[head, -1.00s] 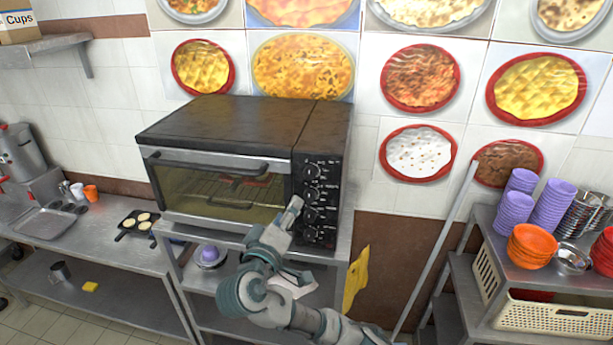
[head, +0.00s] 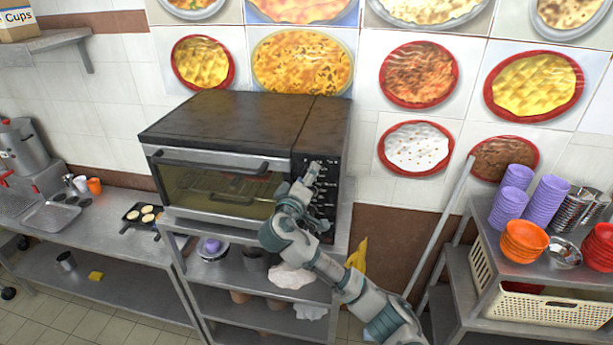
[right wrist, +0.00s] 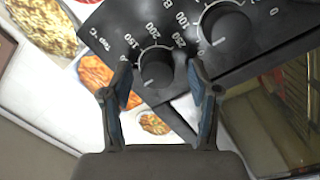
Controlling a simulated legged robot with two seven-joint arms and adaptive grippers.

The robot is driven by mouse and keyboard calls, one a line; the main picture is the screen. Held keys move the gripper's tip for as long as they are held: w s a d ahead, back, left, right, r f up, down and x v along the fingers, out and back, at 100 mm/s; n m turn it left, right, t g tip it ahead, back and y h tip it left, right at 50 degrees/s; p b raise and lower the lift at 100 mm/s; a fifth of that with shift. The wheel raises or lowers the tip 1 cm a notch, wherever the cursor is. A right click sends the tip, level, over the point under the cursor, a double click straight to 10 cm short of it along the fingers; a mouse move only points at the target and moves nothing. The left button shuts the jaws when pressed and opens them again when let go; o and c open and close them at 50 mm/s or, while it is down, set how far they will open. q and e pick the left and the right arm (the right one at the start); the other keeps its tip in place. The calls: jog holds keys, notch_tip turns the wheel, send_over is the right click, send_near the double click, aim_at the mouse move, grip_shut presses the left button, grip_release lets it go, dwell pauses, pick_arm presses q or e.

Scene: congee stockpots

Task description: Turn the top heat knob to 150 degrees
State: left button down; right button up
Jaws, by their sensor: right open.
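The toaster oven (head: 240,130) stands on a metal stand, with its black control panel (head: 326,215) at the right of its glass door. In the right wrist view, the top heat knob (right wrist: 155,67) is round and black, beside the "Top °C" label and numbers including 150 and 200. A pale mark shows on its lower left in that picture. My right gripper (right wrist: 161,78) is open, with one finger on each side of this knob; contact is unclear. In the head view my right gripper (head: 309,180) is at the panel's upper part, hiding some knobs. My left gripper is out of view.
A second knob (right wrist: 225,32) is close beside the top heat knob in the right wrist view. The oven door handle (head: 210,158) is left of my gripper. A shelf with purple cups (head: 540,205) and orange bowls (head: 523,240) stands at the right.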

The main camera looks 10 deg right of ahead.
jog(key=shift+c, duration=0.3)
jog(key=c, duration=1.1)
jog(key=shift+f, duration=0.1)
jog(key=shift+f+m+y+b, duration=0.1)
jog(key=shift+m+y+b, duration=0.3)
jog(key=shift+m+b, duration=2.55)
jog(key=shift+m+y+b, duration=0.4)
jog(key=shift+m+b, duration=0.9)
jog(key=shift+m, duration=3.15)
